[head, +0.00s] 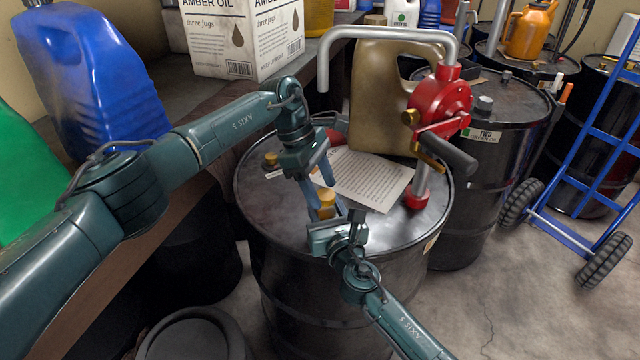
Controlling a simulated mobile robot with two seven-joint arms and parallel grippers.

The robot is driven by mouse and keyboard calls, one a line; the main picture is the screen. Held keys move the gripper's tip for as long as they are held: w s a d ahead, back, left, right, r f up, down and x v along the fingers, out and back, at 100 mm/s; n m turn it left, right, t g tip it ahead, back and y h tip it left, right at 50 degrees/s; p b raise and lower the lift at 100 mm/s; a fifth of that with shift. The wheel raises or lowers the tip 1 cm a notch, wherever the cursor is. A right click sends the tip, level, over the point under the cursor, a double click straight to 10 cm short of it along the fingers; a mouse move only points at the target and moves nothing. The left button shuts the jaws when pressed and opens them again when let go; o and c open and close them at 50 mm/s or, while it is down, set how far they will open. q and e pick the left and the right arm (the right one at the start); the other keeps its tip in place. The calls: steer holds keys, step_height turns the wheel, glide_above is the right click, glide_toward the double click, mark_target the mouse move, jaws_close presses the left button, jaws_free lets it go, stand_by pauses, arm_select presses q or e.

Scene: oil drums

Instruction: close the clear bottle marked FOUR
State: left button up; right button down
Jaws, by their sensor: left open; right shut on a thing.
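A small yellow-amber piece (326,196), which looks like part of a small bottle or its cap, shows between my two grippers over the near black drum (285,225). I cannot read FOUR on it, and most of what is there is hidden by the grippers. My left gripper (324,208) points down from above, its blue-grey fingers open on either side of the yellow piece. My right gripper (338,216) comes from the lower right and is shut on the thing just below, apparently the bottle. I cannot tell if the yellow piece is seated.
A red hand pump (440,105) with a bent grey pipe stands on the drum's right side. A printed sheet (365,178) and a tan jug (385,95) are behind the grippers. A brass-coloured plug (271,160) is at the drum's left. A blue jug (90,80) stands left.

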arm_select(q)
steer(key=shift+r, duration=2.25)
steer(key=shift+c, duration=0.4)
